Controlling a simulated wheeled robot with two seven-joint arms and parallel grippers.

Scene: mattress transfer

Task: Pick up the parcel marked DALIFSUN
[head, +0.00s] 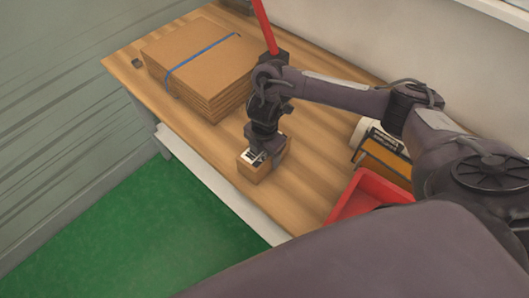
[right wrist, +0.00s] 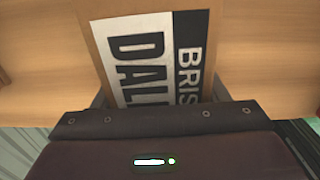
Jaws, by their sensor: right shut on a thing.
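A small brown cardboard parcel (head: 254,172) is at the front part of the wooden table, with a white and black label on top. In the right wrist view the parcel (right wrist: 225,35) fills the upper middle. Its label shows large letters reading "DAL" and white letters "BRIS" on black; the rest is hidden by the gripper. My right gripper (head: 264,152) points down over the parcel and is shut on it. I cannot tell whether the parcel touches the table. My left gripper is not in view.
A stack of flat cardboard (head: 215,62) with a blue strap lies at the table's back left. A red bin (head: 372,190), brown boxes (head: 384,158) and a white rounded thing (head: 360,132) are on the right. The wooden table (head: 222,158) has free room around the parcel.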

